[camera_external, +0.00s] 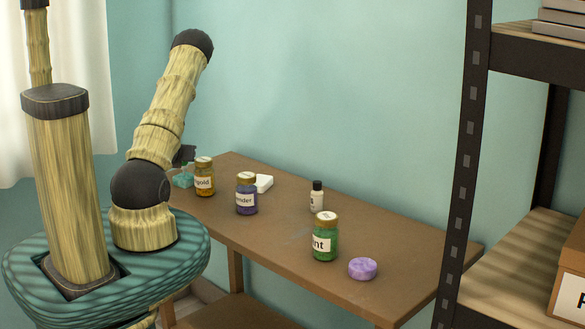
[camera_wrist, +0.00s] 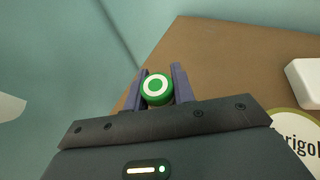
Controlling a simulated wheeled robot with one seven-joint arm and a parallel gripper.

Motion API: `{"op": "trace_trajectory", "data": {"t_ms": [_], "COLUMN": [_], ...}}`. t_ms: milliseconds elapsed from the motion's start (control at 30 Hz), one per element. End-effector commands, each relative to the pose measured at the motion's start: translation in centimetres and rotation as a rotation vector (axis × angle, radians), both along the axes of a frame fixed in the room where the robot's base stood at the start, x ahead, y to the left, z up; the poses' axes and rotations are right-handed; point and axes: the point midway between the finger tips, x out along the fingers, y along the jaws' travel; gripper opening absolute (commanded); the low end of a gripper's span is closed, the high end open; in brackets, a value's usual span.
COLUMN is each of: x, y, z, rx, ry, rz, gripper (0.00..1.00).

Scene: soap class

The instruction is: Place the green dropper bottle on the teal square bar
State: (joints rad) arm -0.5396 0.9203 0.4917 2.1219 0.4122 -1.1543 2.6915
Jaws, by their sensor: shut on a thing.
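The green dropper bottle (camera_wrist: 157,90) shows in the wrist view as a round green top with a white ring. It sits between the two fingers of my gripper (camera_wrist: 159,82), which is shut on it. In the external view, the teal square bar (camera_external: 183,181) lies at the table's far left end. There my gripper (camera_external: 186,160) is right above the bar, partly hidden behind my arm. The bottle is barely visible in that view, and I cannot tell whether it touches the bar. The bar is not visible in the wrist view.
A marigold jar (camera_external: 204,180) stands close right of the teal bar. A white bar (camera_external: 263,183), lavender jar (camera_external: 246,198), black-capped bottle (camera_external: 316,200), green mint jar (camera_external: 325,243) and purple round bar (camera_external: 362,269) stand along the brown table (camera_external: 385,237). A shelf rack stands at right.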

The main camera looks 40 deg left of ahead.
Motion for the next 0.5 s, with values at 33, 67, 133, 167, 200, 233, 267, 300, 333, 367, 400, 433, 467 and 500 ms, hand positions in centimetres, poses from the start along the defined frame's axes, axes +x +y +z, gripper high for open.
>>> {"op": "trace_trajectory", "data": {"t_ms": [33,67,133,167,200,233,267,300,333,367,400,433,467,500], "x": [0.12,0.13,0.19,0.24,0.28,0.31,0.31,0.30,0.29,0.28,0.26,0.24,0.24,0.21], "y": [-0.05,-0.06,-0.10,-0.14,-0.17,-0.18,-0.19,-0.18,-0.18,-0.16,-0.16,-0.15,-0.14,-0.13], "z": [0.09,0.09,0.08,0.03,-0.10,-0.20,-0.25,-0.24,-0.15,-0.13,-0.14,-0.14,-0.14,-0.14], "rx": [0.001,0.001,0.000,0.001,0.001,0.001,0.001,0.001,0.001,0.001,0.001,0.001,0.001,0.001], "ry": [-0.001,-0.001,-0.001,-0.001,-0.001,-0.001,-0.001,-0.001,-0.001,-0.001,-0.001,-0.001,-0.001,0.000], "rz": [-0.002,-0.002,-0.003,-0.004,-0.004,-0.004,-0.004,-0.004,-0.004,-0.004,-0.004,-0.004,-0.004,-0.004], "gripper": [0.03,0.03,0.03,0.03,0.03,0.03,0.03,0.27,0.33,0.39,0.47,0.47,0.47,0.47]}}
